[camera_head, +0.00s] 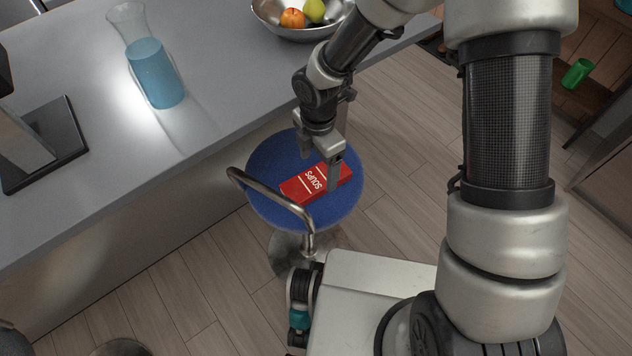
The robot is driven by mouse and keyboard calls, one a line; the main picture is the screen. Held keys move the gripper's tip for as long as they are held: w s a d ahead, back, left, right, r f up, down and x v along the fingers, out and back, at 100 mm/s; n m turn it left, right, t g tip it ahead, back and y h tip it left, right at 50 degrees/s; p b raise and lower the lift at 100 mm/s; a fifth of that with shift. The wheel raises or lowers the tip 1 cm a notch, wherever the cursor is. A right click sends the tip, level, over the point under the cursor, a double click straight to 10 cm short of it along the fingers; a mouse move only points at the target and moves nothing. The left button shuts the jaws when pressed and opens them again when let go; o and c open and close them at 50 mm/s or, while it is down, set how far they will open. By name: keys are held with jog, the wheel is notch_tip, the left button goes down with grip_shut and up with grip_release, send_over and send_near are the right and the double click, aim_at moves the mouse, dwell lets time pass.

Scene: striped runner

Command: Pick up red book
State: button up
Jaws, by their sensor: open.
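The red book (301,187) lies flat on the blue round seat of a stool (340,209). Its cover shows white lettering that reads "SOUPS". My gripper (334,183) points down at the book's right part. It is open, and one finger shows in front of the book.
A metal backrest bar (272,199) curves over the stool's front left. The grey counter (215,90) beside it holds a pitcher of blue liquid (156,72) and a fruit bowl (290,31). A green cup (577,73) is at the far right. Wooden floor lies open right of the stool.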

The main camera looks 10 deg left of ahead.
aim_at(316, 178)
jog(key=f, duration=0.1)
jog(key=f+b, duration=0.1)
jog(key=f, duration=0.3)
jog(key=shift+w+a+f+b, duration=0.15)
jog(key=shift+w+a+b, duration=0.1)
jog(key=shift+a+b, duration=0.1)
jog(key=shift+c, duration=0.2)
jog(key=c, duration=1.3)
jog(key=shift+r, duration=0.2)
jog(key=shift+c, duration=0.2)
